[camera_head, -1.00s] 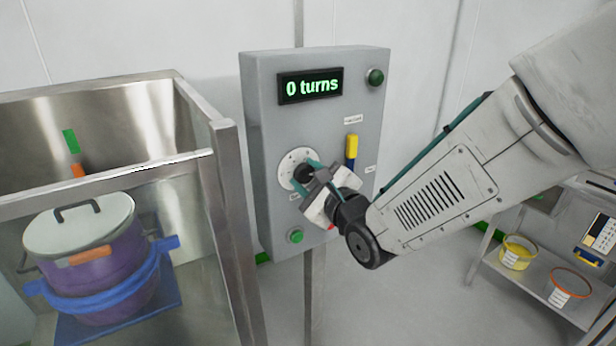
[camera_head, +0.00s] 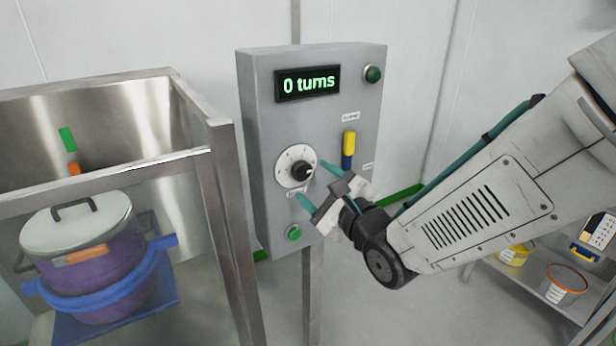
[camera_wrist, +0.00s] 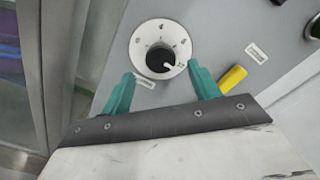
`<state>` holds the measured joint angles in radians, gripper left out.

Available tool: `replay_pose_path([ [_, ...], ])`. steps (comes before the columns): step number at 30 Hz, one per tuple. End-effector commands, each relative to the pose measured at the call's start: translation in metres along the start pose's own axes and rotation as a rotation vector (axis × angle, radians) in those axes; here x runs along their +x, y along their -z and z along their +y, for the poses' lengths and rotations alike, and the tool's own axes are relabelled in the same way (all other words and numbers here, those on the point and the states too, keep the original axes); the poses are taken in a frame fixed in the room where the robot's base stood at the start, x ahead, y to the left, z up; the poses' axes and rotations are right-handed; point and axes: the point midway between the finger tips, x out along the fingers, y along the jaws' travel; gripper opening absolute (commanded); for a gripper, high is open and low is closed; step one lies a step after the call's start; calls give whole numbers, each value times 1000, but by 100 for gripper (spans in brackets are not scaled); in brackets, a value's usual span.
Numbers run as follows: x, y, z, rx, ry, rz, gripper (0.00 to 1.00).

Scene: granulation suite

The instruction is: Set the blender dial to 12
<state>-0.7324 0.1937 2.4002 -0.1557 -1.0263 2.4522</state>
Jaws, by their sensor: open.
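The blender dial is a black knob (camera_head: 302,171) on a round white scale plate (camera_head: 285,164), on the front of a grey control box (camera_head: 262,130). In the wrist view the knob (camera_wrist: 160,60) has a white pointer line aimed to the lower right of the plate, near a mark that looks like 12. The display (camera_head: 308,84) reads "0 turns". My gripper (camera_head: 315,185) is open with teal fingers. It is apart from the knob, to its lower right in the head view. In the wrist view the fingertips (camera_wrist: 160,82) stand either side below the dial.
The box also has a green button (camera_head: 373,74), a yellow and blue switch (camera_head: 349,148) and a lower green button (camera_head: 293,232). A steel-framed enclosure (camera_head: 222,190) with a purple lidded drum (camera_head: 110,260) stands left. A shelf with tubs (camera_head: 566,284) stands lower right.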

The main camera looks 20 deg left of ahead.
Motion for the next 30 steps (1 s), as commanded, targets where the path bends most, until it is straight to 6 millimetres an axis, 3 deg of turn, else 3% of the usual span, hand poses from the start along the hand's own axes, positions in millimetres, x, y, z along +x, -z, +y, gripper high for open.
replay_pose_path([
  [7,-28,0,0,1,1,1,61],
  [20,-30,1,1,-40,-2,4,61],
  [23,-31,14,11,-173,-56,60,61],
  [26,-38,43,34,-397,-200,173,61],
  [30,-70,81,51,-754,-485,304,61],
])
